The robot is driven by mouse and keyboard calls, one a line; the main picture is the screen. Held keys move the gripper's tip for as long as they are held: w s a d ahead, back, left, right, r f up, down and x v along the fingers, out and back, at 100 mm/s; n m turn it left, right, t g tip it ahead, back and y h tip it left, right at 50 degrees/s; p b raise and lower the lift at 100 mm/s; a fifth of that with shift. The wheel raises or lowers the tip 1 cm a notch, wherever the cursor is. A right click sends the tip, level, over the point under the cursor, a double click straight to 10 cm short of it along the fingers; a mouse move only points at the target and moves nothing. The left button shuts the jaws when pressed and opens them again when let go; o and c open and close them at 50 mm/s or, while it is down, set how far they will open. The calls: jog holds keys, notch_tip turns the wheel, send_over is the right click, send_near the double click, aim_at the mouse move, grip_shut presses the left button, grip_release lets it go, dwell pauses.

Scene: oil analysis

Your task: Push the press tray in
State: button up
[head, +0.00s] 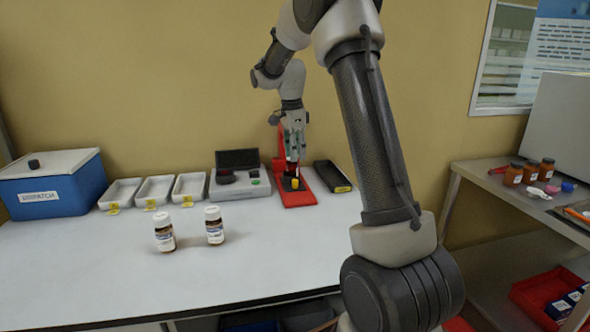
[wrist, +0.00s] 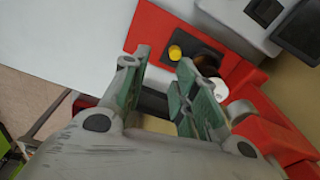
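The red press (head: 297,198) stands at the back of the white table, and its red frame (wrist: 160,24) also shows in the wrist view. A dark tray (wrist: 182,78) with a yellow knob (wrist: 175,53) sits at its base; the knob also shows in the head view (head: 295,184). A brown and white object (wrist: 222,88), probably a bottle, is at the press, partly hidden by a finger. My gripper (head: 293,140) is above the press, pointing down. In the wrist view its green-padded fingers (wrist: 160,68) are apart with nothing clearly held. Whether they touch the tray cannot be told.
Left of the press are a grey instrument (head: 240,185), white trays (head: 155,189) and a blue box (head: 52,185). A black tray (head: 332,176) lies close on the right. Two bottles (head: 164,232) (head: 214,226) stand on the table. The front of the table is clear.

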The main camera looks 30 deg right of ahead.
aim_at(295, 180)
jog(key=w+f+n+t, duration=0.1)
jog(key=f+n, duration=0.3)
jog(key=w+d+f+n+t+h, duration=0.1)
jog(key=f+n, duration=0.3)
jog(key=n, duration=0.1)
jog(key=f+n+t, duration=0.1)
jog(key=f+n, duration=0.3)
jog(key=shift+w+d+n+t, duration=0.25)
jog(key=shift+w+n+t, duration=0.05)
jog(key=shift+w+t, duration=0.1)
jog(key=shift+c, duration=0.4)
grip_shut()
